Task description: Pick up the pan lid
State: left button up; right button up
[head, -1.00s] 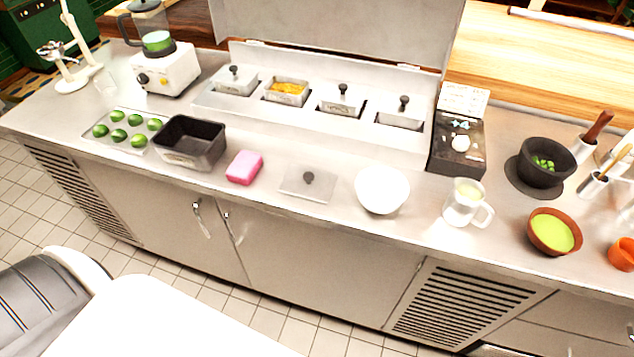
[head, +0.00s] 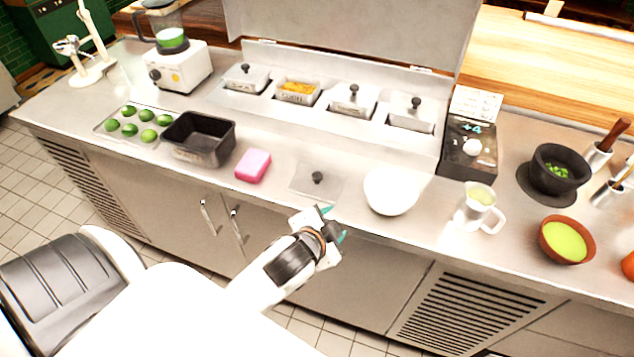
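A flat metal pan lid (head: 303,184) with a black knob lies on the counter, between the pink sponge and the white bowl. My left gripper (head: 335,223) is at the counter's front edge, just in front of and to the right of the lid. Its teal fingertips are apart with nothing between them, and it does not touch the lid. Similar knobbed lids show on the pans in the well behind, one with a knob (head: 354,90). My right gripper is not in view.
A black pan (head: 228,137), a pink sponge (head: 253,165) and a white bowl (head: 391,192) flank the lid. A glass mug (head: 476,208) and a brown bowl (head: 566,240) stand farther right. A lime tray (head: 113,137) is at left.

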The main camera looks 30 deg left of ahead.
pick_arm(q)
jog(key=w+d+r+m+t+h, duration=0.35)
jog(key=w+r+m, duration=0.2)
jog(key=r, duration=0.25)
jog(key=w+d+r+m+t+h, duration=0.3)
jog(key=w+r+m+t, duration=0.15)
jog(key=r+m, duration=0.35)
jog(key=d+r+m+g+h, duration=0.3)
jog(key=d+r+m+h, duration=0.35)
jog(key=m+h, duration=0.55)
jog(key=m+g+y+p, duration=0.2)
jog(key=m+g+y, duration=1.45)
jog(key=m, duration=1.15)
send_over(317, 174)
jog(key=shift+y, duration=0.4)
jog(key=f, duration=1.6)
jog(key=shift+s+f, duration=0.2)
jog(key=shift+s, duration=0.2)
jog(key=shift+n, duration=0.25)
jog(key=f+p, duration=0.2)
jog(key=f, duration=0.1)
jog(key=f+p, duration=0.1)
jog(key=f, duration=0.1)
jog(key=shift+w+d, duration=0.1)
jog(key=shift+w, duration=0.25)
jog(key=shift+f, duration=0.2)
grip_shut()
